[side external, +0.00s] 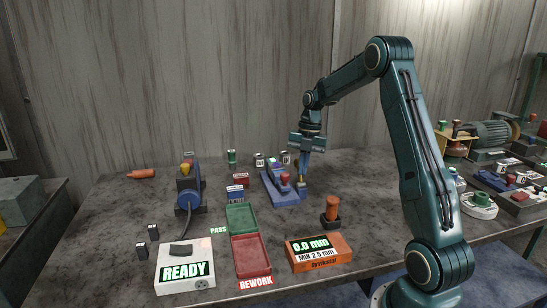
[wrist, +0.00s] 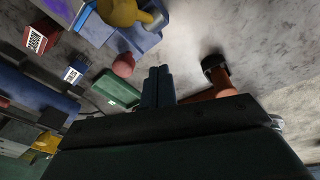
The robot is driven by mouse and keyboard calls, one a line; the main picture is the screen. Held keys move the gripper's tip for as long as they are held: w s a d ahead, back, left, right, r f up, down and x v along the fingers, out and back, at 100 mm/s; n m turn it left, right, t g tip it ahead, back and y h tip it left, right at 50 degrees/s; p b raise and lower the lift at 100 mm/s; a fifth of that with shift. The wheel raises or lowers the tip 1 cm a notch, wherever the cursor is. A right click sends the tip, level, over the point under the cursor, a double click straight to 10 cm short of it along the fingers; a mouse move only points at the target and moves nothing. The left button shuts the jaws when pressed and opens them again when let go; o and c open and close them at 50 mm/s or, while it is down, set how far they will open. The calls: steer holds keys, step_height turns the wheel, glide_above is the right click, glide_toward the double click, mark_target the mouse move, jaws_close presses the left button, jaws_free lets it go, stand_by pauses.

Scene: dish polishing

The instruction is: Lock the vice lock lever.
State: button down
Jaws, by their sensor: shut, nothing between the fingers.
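The blue vice (side external: 281,197) stands on the table in the side external view, and part of it shows at the top of the wrist view (wrist: 146,42). A red ball knob (wrist: 123,65) sits at the vice's edge; it also shows in the side external view (side external: 285,178). A yellow part with a grey metal end (wrist: 120,12) is on the vice. I cannot tell the lock lever's exact position. My gripper (side external: 302,178) points down over the right side of the vice; in the wrist view its fingers (wrist: 158,72) are together and empty. Contact with the vice is unclear.
A green PASS tray (side external: 241,218) and a red REWORK tray (side external: 251,257) lie in front. An orange-handled tool (side external: 331,210) stands to the right, behind an orange gauge (side external: 319,254). A polishing wheel (side external: 189,192) is left. Small cans stand behind the vice.

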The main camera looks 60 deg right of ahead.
steer(key=s+a+f+t+h, duration=0.2)
steer(key=s+a+f, duration=0.1)
steer(key=a, duration=0.3)
steer(key=v, duration=1)
steer(key=s+a+r+m, duration=0.2)
steer(key=a+r+m, duration=0.1)
steer(key=a+m, duration=0.2)
steer(key=s+a+r+m+t, duration=0.1)
steer(key=s+a+r+m, duration=0.2)
steer(key=a, duration=0.6)
steer(key=shift+m+h, duration=0.3)
steer(key=shift+m, duration=1)
steer(key=shift+s+a, duration=0.15)
steer(key=shift+s, duration=0.05)
steer(key=s+a+m+t, duration=0.2)
steer(key=s+a+m, duration=0.6)
steer(key=s+m, duration=0.2)
steer(key=shift+m, duration=0.6)
